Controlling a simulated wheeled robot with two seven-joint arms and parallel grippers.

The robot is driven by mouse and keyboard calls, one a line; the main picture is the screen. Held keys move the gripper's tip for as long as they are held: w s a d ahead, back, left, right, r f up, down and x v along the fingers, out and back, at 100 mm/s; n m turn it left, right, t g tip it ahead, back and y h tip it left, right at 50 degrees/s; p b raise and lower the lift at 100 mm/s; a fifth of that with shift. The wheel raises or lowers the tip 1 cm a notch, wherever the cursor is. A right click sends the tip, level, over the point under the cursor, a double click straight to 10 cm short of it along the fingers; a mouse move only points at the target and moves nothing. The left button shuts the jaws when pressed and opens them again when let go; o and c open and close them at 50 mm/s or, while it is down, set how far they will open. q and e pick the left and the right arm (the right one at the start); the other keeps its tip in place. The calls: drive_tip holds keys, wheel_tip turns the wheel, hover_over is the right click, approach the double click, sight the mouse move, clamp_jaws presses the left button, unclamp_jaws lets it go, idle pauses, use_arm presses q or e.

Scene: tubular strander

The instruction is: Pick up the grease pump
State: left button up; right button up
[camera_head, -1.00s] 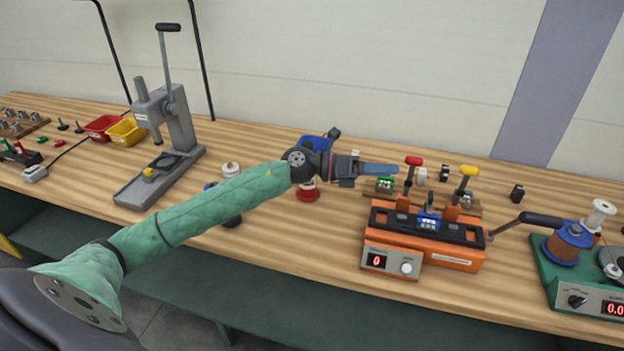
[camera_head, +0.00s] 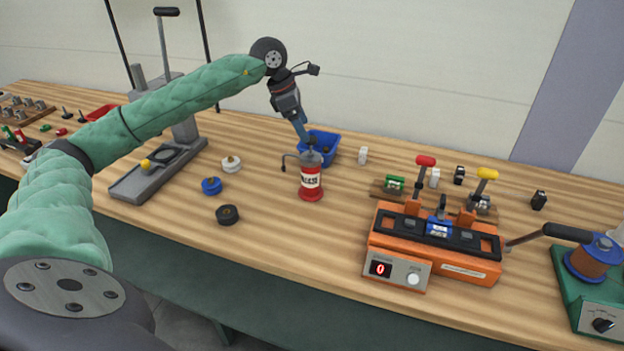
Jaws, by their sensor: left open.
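The grease pump (camera_head: 311,184) is a red cylinder with a white label, a grey top and a thin dark spout to its left. It stands upright on the wooden bench near the middle of the view. My left gripper (camera_head: 306,138) points down just above the pump's top, with its blue fingers tilted. It is open, and nothing shows between the fingers. Whether the fingers touch the pump's top I cannot tell. My right gripper is not in view.
A blue bin (camera_head: 325,146) stands right behind the pump. White (camera_head: 231,163), blue (camera_head: 212,186) and black (camera_head: 227,215) spools lie to its left, near a grey lever press (camera_head: 160,172). An orange machine (camera_head: 432,247) stands to the right. Bench in front of the pump is clear.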

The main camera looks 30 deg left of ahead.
sight(310, 152)
use_arm(q)
wheel_tip(310, 152, down, 2)
drive_tip(key=shift+f+b, duration=0.1)
drive_tip(key=shift+b, duration=0.65)
drive_tip(key=shift+d+f, duration=0.1)
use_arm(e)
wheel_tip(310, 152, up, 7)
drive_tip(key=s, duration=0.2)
use_arm(q)
drive_tip(key=shift+p+x, duration=0.45)
drive_tip(key=shift+x, duration=0.7)
drive_tip(key=x, duration=0.1)
drive_tip(key=p+x, duration=0.1)
drive_tip(key=x, duration=0.1)
drive_tip(key=p+x, duration=0.1)
drive_tip(key=x, duration=0.1)
drive_tip(key=shift+s+a+f, duration=0.15)
drive_tip(key=shift+a+f, duration=0.05)
drive_tip(key=shift+a, duration=0.1)
drive_tip(key=shift+r, duration=0.1)
clamp_jaws()
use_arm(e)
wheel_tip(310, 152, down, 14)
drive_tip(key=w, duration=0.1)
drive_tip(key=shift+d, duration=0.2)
